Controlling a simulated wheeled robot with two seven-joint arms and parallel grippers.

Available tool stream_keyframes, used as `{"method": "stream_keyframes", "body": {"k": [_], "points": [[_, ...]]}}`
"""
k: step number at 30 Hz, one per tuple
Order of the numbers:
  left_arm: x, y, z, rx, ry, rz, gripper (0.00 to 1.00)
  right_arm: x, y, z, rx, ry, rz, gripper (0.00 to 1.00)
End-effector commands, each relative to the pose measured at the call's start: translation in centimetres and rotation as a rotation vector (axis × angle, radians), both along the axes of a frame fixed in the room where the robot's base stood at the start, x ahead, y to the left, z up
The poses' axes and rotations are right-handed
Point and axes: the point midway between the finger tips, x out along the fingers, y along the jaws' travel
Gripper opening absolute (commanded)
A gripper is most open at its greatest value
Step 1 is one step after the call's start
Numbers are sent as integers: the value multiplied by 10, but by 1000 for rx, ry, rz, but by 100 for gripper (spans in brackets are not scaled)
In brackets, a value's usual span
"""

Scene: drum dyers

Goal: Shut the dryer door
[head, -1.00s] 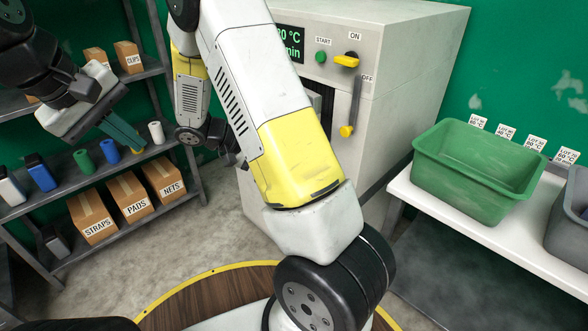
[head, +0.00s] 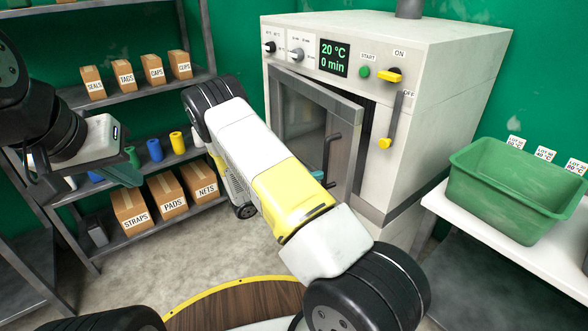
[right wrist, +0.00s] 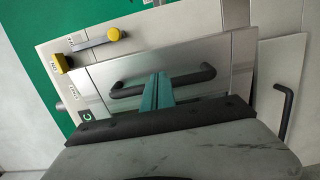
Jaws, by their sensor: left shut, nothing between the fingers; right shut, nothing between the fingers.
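The dryer (head: 455,85) is a pale box with a green display. Its glazed, metal-framed door (head: 298,112) stands partly open, with a dark gap along its right edge. The door's dark handle (head: 330,158) also shows in the right wrist view (right wrist: 200,76). My right gripper (head: 318,175) is mostly hidden behind my own arm; a bit of teal fingertip shows by the handle. In the right wrist view its teal fingers (right wrist: 157,90) are shut and overlap the handle; I cannot tell whether they touch. My left gripper (head: 125,174) is shut at the left, away from the dryer.
A yellow-ended lever (head: 386,142) and a yellow knob (head: 390,76) are on the dryer front. A green tub (head: 510,195) stands on a white table at right. Shelves with boxes (head: 130,208) and spools (head: 154,150) stand at left. Open floor lies between.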

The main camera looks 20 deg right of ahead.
Motion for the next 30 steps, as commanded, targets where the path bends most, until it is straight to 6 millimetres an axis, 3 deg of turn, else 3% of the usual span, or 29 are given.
{"method": "stream_keyframes", "body": {"k": [6, 12, 26, 30], "points": [[0, 0, 0, -1, 0, 1, 0, 10, -45, 0, 1, 1, -4, 0], [0, 0, 0, -1, 0, 0, 0, 17, -69, 0, 0, 0, -2, 0], [0, 0, 0, -1, 0, 0, 0, 19, -76, 0, 1, 0, -1, 0], [0, 0, 0, -2, 0, 1, 0, 21, -89, 0, 0, -1, -3, 0]]}}
